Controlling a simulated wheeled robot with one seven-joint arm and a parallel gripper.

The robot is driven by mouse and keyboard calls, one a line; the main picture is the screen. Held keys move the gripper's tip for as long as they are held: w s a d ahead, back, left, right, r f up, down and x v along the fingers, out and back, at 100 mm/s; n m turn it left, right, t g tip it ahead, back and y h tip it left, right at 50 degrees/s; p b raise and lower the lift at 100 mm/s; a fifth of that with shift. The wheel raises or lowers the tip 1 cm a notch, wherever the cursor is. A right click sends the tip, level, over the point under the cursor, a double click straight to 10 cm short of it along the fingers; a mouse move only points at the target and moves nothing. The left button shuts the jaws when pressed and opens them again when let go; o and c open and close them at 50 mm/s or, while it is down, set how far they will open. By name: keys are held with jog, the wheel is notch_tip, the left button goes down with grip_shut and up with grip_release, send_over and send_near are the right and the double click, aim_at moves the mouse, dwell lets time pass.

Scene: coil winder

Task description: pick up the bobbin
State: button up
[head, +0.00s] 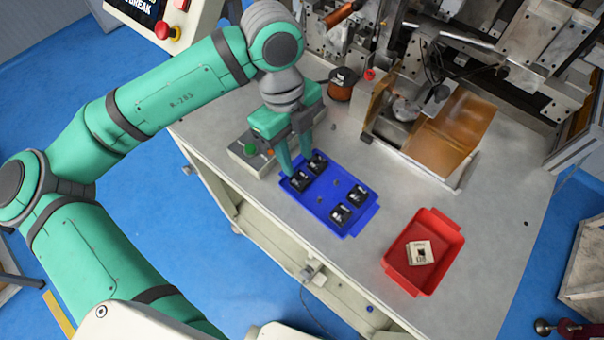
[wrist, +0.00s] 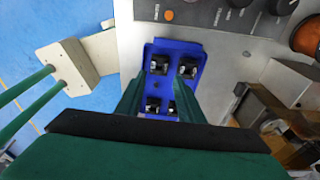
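Several small black bobbins stand in a blue tray (head: 328,190) on the grey table. Two sit at its far-left end, a left bobbin (head: 299,181) and a right bobbin (head: 317,164); a bobbin (head: 357,194) and another bobbin (head: 340,215) sit toward the near right. My gripper (head: 298,166) points down over the tray's far-left end. In the wrist view my gripper (wrist: 158,88) is open, its green fingers apart with nothing held between them. Two bobbins (wrist: 188,68) show beyond the fingertips; two others (wrist: 153,105) show between the fingers, partly hidden.
A red bin (head: 440,223) at the right holds a cream square part (head: 420,253). A control box (head: 252,154) with a green button stands left of the tray. A copper wire spool (head: 342,84) and the winding machine (head: 437,135) stand behind.

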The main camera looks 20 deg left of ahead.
aim_at(300, 181)
jog(key=shift+s+d+f, duration=0.15)
jog(key=shift+f, duration=1.7)
jog(key=shift+s+d+f, duration=0.1)
jog(key=shift+d+f, duration=0.05)
jog(key=shift+f, duration=1.7)
jog(key=c, duration=0.7)
